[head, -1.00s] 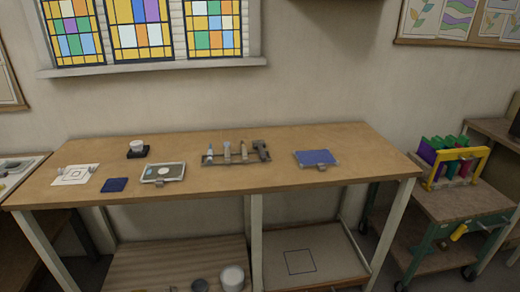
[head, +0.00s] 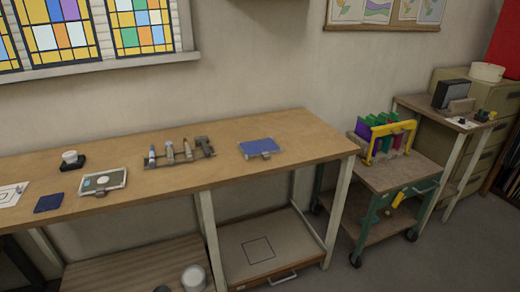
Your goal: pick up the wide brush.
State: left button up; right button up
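A low rack (head: 180,161) stands on the wooden workbench with several upright tools in it. From left to right these are a tool with a blue-grey body (head: 152,156), a pale tool (head: 169,151), a slim pale tool with a brownish top (head: 187,148) and a thicker dark grey tool (head: 204,146). They are too small to tell for certain which is the wide brush. Neither of my grippers shows in the head view.
A cart (head: 402,178) with coloured sheets stands right of the bench.

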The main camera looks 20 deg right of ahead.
aim_at(203, 141)
jog(key=i+l, duration=0.1)
jog(key=l, duration=0.25)
jog(key=i+l, duration=0.15)
jog(key=l, duration=0.2)
jog(key=i+l+u, duration=0.15)
jog(key=l+u, duration=0.3)
jog(key=l, duration=0.15)
jog(key=l+u, duration=0.5)
jog(key=l, duration=0.15)
jog(key=i, duration=0.05)
